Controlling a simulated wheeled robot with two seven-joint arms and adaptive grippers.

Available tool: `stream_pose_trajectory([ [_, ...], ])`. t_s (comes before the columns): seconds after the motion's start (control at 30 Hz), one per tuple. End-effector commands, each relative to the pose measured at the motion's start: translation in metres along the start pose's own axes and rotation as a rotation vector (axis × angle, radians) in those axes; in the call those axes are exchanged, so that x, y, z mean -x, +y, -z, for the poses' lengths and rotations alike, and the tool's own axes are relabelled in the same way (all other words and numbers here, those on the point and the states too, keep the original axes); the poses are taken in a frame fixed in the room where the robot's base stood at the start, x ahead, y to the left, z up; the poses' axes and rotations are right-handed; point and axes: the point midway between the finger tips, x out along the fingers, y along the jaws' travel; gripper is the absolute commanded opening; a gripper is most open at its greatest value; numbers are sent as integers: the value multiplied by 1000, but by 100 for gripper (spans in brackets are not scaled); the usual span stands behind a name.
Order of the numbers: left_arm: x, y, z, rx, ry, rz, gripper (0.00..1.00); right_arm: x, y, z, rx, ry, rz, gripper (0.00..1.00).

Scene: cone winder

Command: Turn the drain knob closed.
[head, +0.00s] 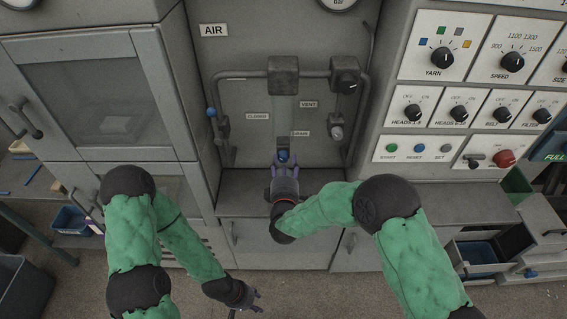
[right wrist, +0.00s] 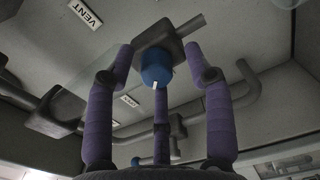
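The blue drain knob (head: 283,155) is low on the air panel, by the DRAIN label (head: 300,133). In the right wrist view the knob (right wrist: 156,76) shows a short white mark on its lower edge in the picture. My right gripper (head: 284,163) is right at the knob. In the right wrist view its purple fingers (right wrist: 157,62) stand open on both sides of the knob, with gaps visible between. A third finger shows below the knob. My left gripper (head: 249,303) is low in the head view, away from the panel, with its fingers apart and empty.
A CLOSED label (head: 257,116) is above the drain knob. A grey ledge (head: 240,190) lies below. A control panel (head: 480,90) stands at right.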

Motion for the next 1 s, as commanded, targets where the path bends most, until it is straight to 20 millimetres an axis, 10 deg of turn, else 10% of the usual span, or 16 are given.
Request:
stream_pose_trajectory([
  [0.43, 0, 0, 0, 0, 0, 0, 40, 10, 5, 3, -3, 5, -10, 55],
  [1.0, 0, 0, 0, 0, 0, 0, 40, 108, 3, 1, -2, 3, -8, 55],
])
